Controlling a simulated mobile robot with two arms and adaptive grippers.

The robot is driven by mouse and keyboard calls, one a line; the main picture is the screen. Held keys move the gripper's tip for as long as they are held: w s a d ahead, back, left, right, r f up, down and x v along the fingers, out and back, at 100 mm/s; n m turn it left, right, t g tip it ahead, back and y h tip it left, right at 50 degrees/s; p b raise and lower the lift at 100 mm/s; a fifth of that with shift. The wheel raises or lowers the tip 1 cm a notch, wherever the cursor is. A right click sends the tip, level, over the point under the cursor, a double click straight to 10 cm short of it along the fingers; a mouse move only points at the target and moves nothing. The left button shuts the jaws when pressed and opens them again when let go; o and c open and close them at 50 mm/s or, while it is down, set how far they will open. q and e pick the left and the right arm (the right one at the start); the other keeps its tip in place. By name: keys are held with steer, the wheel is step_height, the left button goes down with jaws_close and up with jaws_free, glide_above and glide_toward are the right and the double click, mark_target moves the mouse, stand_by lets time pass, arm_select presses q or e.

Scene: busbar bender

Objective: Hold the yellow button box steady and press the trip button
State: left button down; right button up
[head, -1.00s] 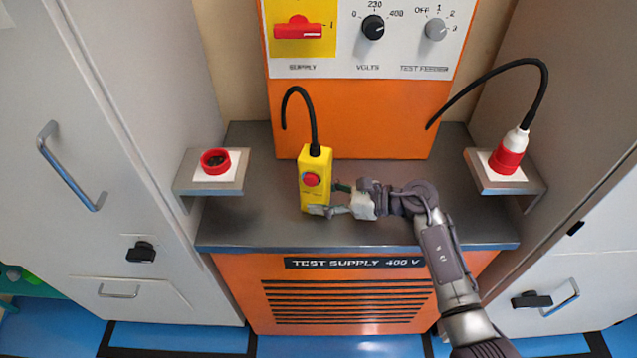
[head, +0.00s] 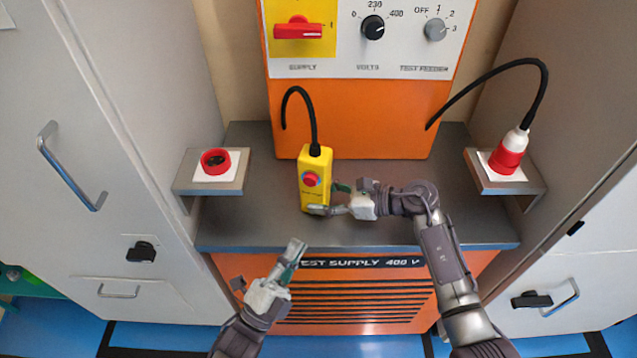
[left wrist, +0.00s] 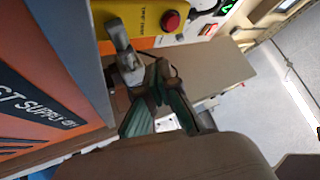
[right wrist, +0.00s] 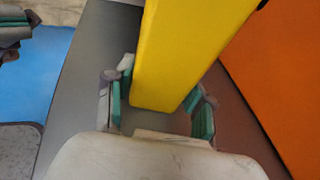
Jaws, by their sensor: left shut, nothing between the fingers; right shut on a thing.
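The yellow button box (head: 315,190) stands upright on the grey bench top, a black cable rising from its top. Its round red trip button (head: 311,179) faces me, also visible in the left wrist view (left wrist: 171,20). My right gripper (head: 327,202) is shut on the lower part of the box from the right. The right wrist view shows the box (right wrist: 185,55) between its fingers. My left gripper (head: 296,248) is shut and empty, below and in front of the box near the bench's front edge, apart from the button. Part of it shows in the right wrist view (right wrist: 14,30).
The orange supply panel (head: 365,110) stands behind the box. A red socket (head: 215,161) sits on the left bracket, a red plug (head: 510,152) with a black cable on the right one. Grey cabinets flank both sides. The bench top (head: 250,215) left of the box is clear.

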mark_target(310, 181)
steer(key=shift+f, duration=0.1)
arm_select(q)
step_height(310, 181, up, 7)
steer(key=m+t+h, duration=0.1)
steer(key=m+h, duration=0.1)
steer(key=h, duration=0.1)
steer(key=w+d, duration=0.2)
steer(key=w, duration=0.5)
steer(key=shift+w+r, duration=0.25)
steer(key=shift+w, duration=0.15)
